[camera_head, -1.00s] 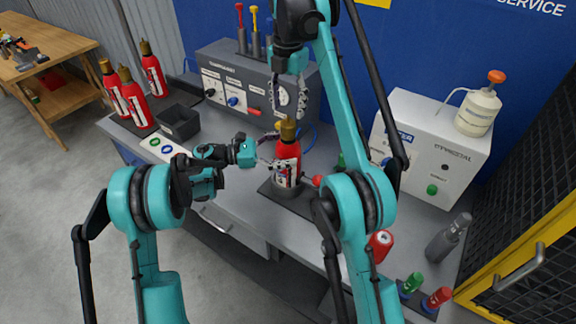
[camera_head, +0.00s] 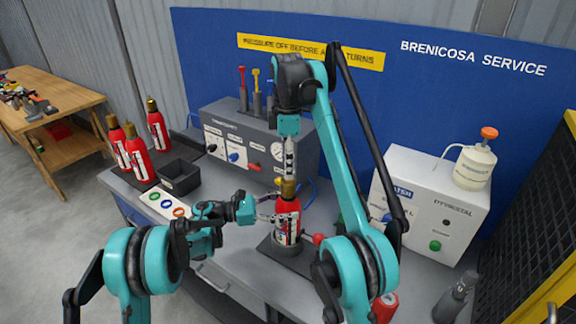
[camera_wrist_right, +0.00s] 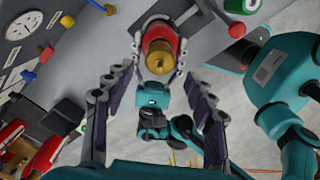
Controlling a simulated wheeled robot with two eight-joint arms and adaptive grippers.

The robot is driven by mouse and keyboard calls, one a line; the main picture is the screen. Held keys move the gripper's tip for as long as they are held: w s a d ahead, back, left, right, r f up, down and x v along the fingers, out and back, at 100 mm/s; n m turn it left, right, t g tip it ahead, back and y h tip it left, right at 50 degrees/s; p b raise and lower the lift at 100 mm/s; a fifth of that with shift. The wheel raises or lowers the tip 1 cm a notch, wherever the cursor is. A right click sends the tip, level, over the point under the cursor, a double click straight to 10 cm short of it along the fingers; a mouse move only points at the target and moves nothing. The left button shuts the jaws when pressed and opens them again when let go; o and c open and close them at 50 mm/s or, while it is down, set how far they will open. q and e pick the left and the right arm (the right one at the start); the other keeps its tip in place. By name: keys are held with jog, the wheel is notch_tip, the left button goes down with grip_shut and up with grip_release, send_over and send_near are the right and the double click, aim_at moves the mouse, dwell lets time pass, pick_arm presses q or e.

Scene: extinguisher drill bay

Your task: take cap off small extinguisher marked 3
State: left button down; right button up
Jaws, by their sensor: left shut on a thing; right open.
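A small red extinguisher (camera_head: 288,226) with a brass cap (camera_head: 289,189) stands upright on a dark stand on the bench. Its white label shows, but I cannot read a number on it. My left gripper (camera_head: 274,207) is shut on the extinguisher's body from the left. My right gripper (camera_head: 290,172) points down at the cap from above.
Several red extinguishers (camera_head: 137,154) with brass tops stand at the left, beside a dark tray (camera_head: 180,178). A strip with coloured rings (camera_head: 165,202) lies in front. A grey gauge panel (camera_head: 225,135) stands behind, and a white machine (camera_head: 422,205) with a bottle (camera_head: 475,165) at right.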

aim_at(288, 185)
jog(key=m, duration=4.3)
jog(key=shift+m, duration=0.3)
jog(key=shift+w+f, duration=0.1)
jog(key=shift+f, duration=3.9)
